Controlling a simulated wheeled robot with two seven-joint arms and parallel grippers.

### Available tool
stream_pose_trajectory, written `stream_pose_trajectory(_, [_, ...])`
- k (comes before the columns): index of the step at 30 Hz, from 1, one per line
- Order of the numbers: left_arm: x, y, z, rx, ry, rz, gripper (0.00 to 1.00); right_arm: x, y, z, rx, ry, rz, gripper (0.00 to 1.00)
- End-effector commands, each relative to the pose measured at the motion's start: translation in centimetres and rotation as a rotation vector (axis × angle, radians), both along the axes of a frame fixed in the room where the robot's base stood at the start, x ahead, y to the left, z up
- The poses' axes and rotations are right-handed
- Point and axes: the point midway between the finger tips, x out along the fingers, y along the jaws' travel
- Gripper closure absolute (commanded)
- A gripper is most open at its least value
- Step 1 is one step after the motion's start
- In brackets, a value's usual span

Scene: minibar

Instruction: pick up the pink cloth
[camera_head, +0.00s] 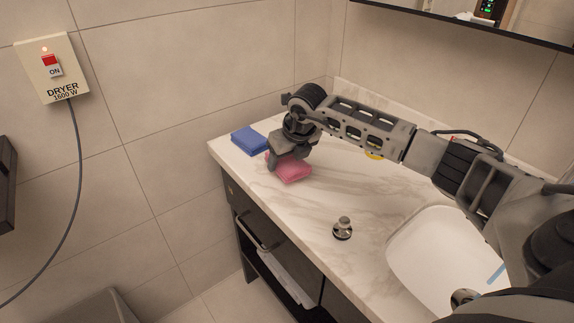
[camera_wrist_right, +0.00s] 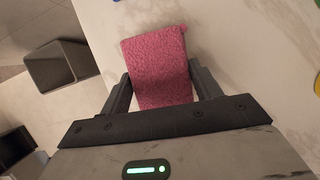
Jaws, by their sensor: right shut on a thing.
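The pink cloth (camera_head: 294,170) is a folded pad at the far left part of the marble counter. My right gripper (camera_head: 277,167) reaches down over it from the right. In the right wrist view the cloth (camera_wrist_right: 159,68) lies between the two fingers of the right gripper (camera_wrist_right: 162,92), which are shut on its sides. I cannot tell whether it is clear of the counter. My left gripper shows in neither view.
A folded blue cloth (camera_head: 248,140) lies left of the pink one. A round metal knob (camera_head: 343,228) stands on the counter (camera_head: 320,205). A white sink (camera_head: 430,265) is at the right. A yellow thing (camera_head: 375,156) is partly hidden behind my arm.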

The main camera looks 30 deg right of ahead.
Motion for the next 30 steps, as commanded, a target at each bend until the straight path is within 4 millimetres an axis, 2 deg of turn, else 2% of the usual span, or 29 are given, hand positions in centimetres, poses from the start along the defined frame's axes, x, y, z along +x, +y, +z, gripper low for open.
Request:
stream_pose_trajectory(2, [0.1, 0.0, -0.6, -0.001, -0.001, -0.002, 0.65, -0.1, 0.2, 1.5, -0.001, -0.006, 0.003, 0.59])
stream_pose_trajectory(9, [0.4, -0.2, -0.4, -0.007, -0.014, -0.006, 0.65, -3.4, 4.0, 7.3, -0.002, -0.008, 0.006, 0.59])
stream_pose_trajectory(18, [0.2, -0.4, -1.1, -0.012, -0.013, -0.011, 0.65, -7.8, 9.0, 10.0, -0.001, -0.004, 0.004, 0.59])
stream_pose_trajectory(24, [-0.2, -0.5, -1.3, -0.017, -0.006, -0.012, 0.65, -9.0, 10.3, 10.9, 0.0, -0.001, 0.001, 0.59])
stream_pose_trajectory(30, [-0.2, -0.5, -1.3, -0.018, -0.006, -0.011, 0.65, -9.3, 10.5, 11.1, 0.0, 0.0, 0.0, 0.59])
